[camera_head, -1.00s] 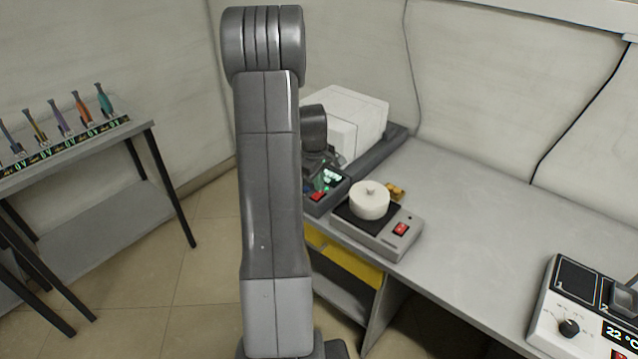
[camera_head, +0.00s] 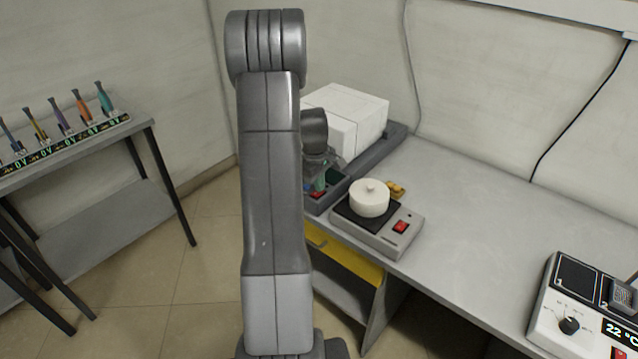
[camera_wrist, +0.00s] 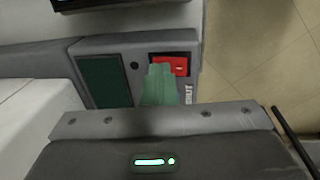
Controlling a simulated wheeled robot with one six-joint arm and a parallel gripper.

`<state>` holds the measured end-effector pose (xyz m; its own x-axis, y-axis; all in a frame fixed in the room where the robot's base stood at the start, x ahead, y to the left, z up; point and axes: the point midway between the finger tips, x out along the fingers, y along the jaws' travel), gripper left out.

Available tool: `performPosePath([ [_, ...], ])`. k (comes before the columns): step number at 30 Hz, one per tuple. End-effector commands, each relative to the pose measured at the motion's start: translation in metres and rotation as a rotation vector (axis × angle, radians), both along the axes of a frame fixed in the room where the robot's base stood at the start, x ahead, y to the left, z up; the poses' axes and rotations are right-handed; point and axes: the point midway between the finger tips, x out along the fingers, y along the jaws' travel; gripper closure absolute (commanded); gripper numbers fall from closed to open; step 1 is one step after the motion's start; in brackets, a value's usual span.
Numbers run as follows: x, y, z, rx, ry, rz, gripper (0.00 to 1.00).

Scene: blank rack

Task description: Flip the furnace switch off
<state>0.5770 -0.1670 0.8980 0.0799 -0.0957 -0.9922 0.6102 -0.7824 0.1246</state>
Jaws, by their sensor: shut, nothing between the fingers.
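The furnace is a white box (camera_head: 352,112) on a dark grey base at the back of the bench, with a sloped control panel in front. In the wrist view the panel (camera_wrist: 125,58) carries a dark green display (camera_wrist: 103,82) with no digits visible, a small black round part and the red switch (camera_wrist: 181,63). My gripper (camera_wrist: 160,70) is shut and empty, its greenish fingertips overlapping the switch's lower left part. I cannot tell whether they touch it. In the head view my gripper (camera_head: 319,186) is over the panel, largely hiding the switch.
A hotplate (camera_head: 380,235) with a round white lidded vessel (camera_head: 369,198) and its own red switch stands close to the panel. A 22 °C device (camera_head: 575,318) is at the bench's right. The bench (camera_head: 470,220) between is clear. A shelf (camera_head: 90,150) with colored pens stands left.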

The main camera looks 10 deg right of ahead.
Motion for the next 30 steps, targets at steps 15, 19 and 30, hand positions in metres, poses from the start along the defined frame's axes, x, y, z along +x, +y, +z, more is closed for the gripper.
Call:
performPosePath([
  [15, -0.014, 0.014, -0.005, 0.006, 0.016, -0.002, 1.00],
  [19, -0.014, 0.014, -0.005, 0.005, 0.015, -0.002, 1.00],
  [30, -0.016, 0.025, 0.044, 0.003, 0.007, 0.000, 1.00],
])
